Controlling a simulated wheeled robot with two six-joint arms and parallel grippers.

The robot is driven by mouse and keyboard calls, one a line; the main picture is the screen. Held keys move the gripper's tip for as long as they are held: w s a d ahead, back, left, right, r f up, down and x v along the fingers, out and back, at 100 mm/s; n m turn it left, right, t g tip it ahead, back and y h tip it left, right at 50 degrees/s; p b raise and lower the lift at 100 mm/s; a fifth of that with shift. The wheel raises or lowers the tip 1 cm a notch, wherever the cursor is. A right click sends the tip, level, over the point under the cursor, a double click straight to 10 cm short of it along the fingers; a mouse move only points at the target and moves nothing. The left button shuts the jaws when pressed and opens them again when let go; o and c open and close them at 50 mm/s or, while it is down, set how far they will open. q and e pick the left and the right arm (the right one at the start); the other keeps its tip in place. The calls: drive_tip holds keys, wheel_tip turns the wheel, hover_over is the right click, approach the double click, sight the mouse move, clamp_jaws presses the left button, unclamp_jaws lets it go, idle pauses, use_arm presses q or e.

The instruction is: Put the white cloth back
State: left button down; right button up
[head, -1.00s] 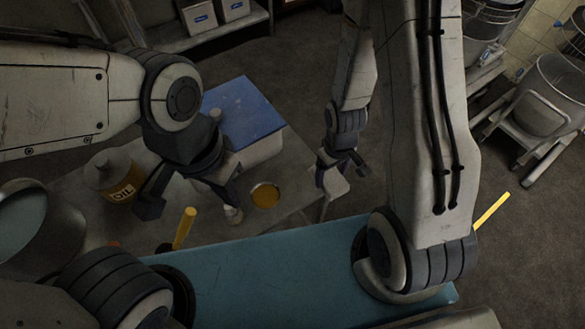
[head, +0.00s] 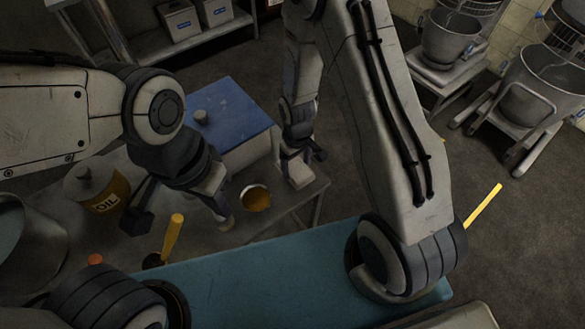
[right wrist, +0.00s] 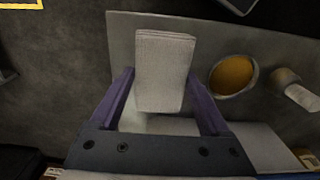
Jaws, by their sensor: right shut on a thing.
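The white cloth (head: 300,176) is a folded pale block at the right end of the grey table, beside the blue-lidded box. My right gripper (head: 298,158) is shut on it from above. In the right wrist view the cloth (right wrist: 164,70) sits between the two purple fingers, over the table near its edge. I cannot tell whether it touches the tabletop.
A teal surface (head: 260,268) lies in front. Mixers with bowls (head: 540,85) stand at right.

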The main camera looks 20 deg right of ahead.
sight(292, 171)
drive_tip(key=shift+w+a+f, duration=0.4)
drive_tip(key=shift+w+f, duration=0.05)
drive_tip(key=shift+w, duration=0.25)
wheel_tip(292, 171, down, 4)
drive_tip(key=shift+r+p, duration=0.15)
drive_tip(key=shift+p, duration=0.5)
drive_tip(key=shift+f, duration=0.2)
drive_tip(key=shift+f, duration=0.15)
drive_tip(key=o, duration=1.2)
drive_tip(key=shift+c, duration=0.2)
